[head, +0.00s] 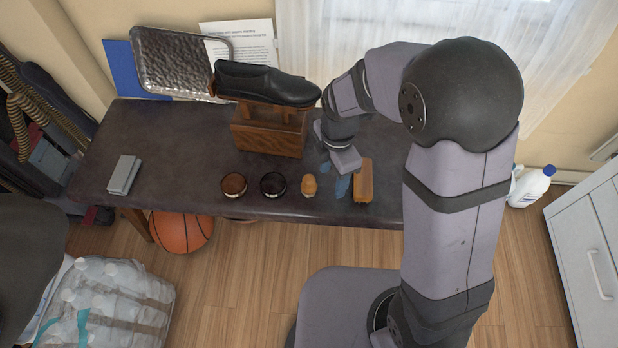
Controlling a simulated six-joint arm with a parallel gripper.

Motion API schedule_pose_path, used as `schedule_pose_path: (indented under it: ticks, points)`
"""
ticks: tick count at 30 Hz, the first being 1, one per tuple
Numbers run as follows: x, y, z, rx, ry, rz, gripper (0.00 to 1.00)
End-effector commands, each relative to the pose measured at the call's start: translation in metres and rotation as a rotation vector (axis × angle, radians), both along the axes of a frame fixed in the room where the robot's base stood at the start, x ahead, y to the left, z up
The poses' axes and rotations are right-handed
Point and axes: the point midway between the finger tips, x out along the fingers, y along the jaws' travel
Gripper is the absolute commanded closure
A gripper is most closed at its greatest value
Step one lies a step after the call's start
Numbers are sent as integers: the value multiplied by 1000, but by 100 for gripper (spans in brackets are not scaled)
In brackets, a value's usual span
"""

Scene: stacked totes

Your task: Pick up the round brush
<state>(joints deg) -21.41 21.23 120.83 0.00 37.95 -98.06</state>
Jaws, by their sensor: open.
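The round brush (310,187) appears to be the small item with a tan, knob-like top standing on the dark bench. It is at the right end of a row with two round tins. My gripper (334,179) is just to the right of it, with two bluish fingers spread apart and nothing seen between them. The gripper appears apart from the round brush. A long wooden brush (363,181) lies close on the gripper's right side. The height of the fingertips above the bench is hard to tell.
A brown tin (234,185) and a black tin (273,185) stand left of the round brush. A wooden stand (268,136) holds a black shoe (267,85) behind. A grey block (124,175) lies far left. The bench (180,145) is clear between block and stand.

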Motion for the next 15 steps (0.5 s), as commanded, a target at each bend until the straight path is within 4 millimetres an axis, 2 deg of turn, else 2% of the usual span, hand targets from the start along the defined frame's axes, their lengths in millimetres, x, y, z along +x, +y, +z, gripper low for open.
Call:
schedule_pose_path:
  ticks: [3, 6, 10, 15]
  points:
    - [7, 23, 1, -1, 2, 270, 48]
    - [11, 39, -2, -1, 2, 457, 48]
    - [14, 53, -4, 0, 1, 635, 48]
    - [16, 62, -7, 0, 0, 753, 48]
